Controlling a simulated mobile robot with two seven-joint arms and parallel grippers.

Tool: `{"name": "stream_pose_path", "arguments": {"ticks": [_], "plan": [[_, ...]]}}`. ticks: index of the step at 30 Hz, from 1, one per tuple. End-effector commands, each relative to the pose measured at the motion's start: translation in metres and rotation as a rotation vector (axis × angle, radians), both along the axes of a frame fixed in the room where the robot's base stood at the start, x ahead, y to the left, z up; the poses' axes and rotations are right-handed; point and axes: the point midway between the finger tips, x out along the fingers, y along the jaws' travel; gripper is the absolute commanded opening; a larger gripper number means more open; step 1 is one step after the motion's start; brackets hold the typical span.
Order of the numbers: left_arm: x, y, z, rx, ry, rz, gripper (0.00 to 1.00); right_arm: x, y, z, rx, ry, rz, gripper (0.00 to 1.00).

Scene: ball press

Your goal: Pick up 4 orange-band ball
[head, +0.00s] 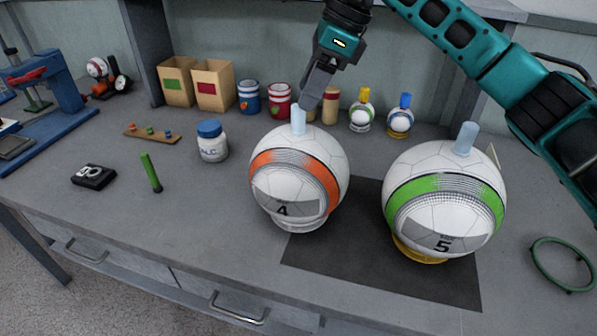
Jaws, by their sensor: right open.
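The orange-band ball (292,168), white with an orange stripe and a "4" on its front, sits on a pale ring base on the workbench. A light-blue peg (298,121) stands up from its top. My right gripper (308,104) is just above and behind this peg, pointing down, with its arm coming in from the upper right. Whether a finger touches the peg cannot be told from this angle. The gripper is open and the ball rests on its base. My left gripper is not in view.
A green-band ball (440,200) marked "5" stands to the right on a yellow base, on a dark mat (345,262). A green ring (540,272) lies far right.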

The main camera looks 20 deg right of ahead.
Motion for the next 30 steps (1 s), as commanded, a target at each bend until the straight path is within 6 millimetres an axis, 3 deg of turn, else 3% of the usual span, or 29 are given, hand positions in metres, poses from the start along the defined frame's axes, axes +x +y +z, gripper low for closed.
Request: {"name": "stream_pose_path", "arguments": {"ticks": [5,12,20,30], "plan": [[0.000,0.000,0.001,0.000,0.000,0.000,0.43,0.004,0.004,-0.012,0.001,0.002,0.001,0.57],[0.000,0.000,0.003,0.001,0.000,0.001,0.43,0.012,0.016,-0.044,0.002,0.001,0.001,0.57],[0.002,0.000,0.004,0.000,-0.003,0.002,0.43,0.013,0.018,-0.049,0.002,-0.001,0.000,0.57],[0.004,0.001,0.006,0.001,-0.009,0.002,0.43,0.012,0.018,-0.048,0.002,-0.001,0.000,0.25]]}}
